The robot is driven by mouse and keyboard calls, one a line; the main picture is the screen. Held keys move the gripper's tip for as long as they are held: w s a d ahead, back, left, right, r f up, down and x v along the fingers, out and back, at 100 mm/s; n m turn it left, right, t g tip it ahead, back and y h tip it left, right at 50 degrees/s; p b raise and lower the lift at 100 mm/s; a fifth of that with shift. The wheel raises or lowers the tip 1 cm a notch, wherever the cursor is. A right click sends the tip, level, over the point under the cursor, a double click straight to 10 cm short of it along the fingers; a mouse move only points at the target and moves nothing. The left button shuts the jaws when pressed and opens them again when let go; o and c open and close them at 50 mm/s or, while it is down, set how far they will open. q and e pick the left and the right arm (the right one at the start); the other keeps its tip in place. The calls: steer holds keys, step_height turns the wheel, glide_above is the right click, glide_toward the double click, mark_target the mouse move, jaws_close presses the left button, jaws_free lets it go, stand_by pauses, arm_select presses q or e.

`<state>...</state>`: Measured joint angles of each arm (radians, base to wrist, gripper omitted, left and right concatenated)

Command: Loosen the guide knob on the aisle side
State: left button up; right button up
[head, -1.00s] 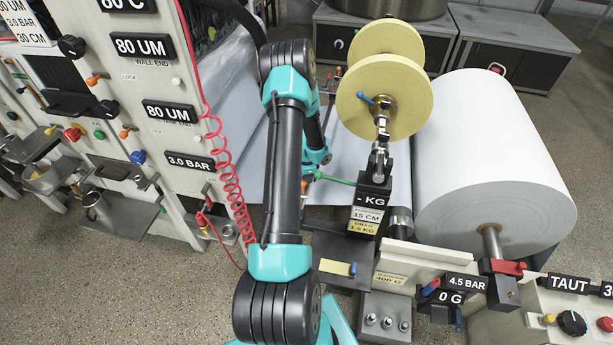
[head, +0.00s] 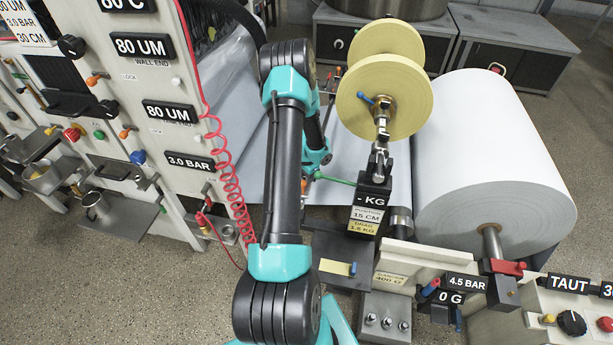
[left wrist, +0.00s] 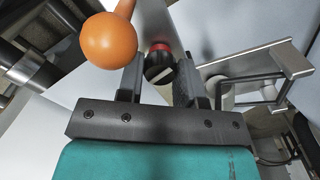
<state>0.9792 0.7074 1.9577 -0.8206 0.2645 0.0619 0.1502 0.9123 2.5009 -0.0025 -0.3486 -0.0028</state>
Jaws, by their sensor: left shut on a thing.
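A small round knob (left wrist: 158,62), black with a red rim and a pale line across its face, shows in the left wrist view. My left gripper (left wrist: 160,77) has one finger on each side of it and is shut on it. I cannot tell from its look which side of the machine it belongs to. In the head view my left arm bends over and down between the label wall and the yellow discs. Its wrist (head: 316,156) is low over the paper, and its fingers are mostly hidden there. My right gripper is in neither view.
An orange ball handle (left wrist: 109,40) stands close to the left finger in the wrist view. A metal bracket (left wrist: 250,62) is to the right. In the head view, yellow discs (head: 385,95), a white roll (head: 490,150) and a coiled red hose (head: 222,165) flank my arm.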

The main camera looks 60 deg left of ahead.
arm_select(q)
steer(key=o, duration=0.6)
steer(key=shift+o, duration=0.2)
step_height(320, 180, up, 18)
steer(key=shift+f, duration=0.25)
stand_by(0.3)
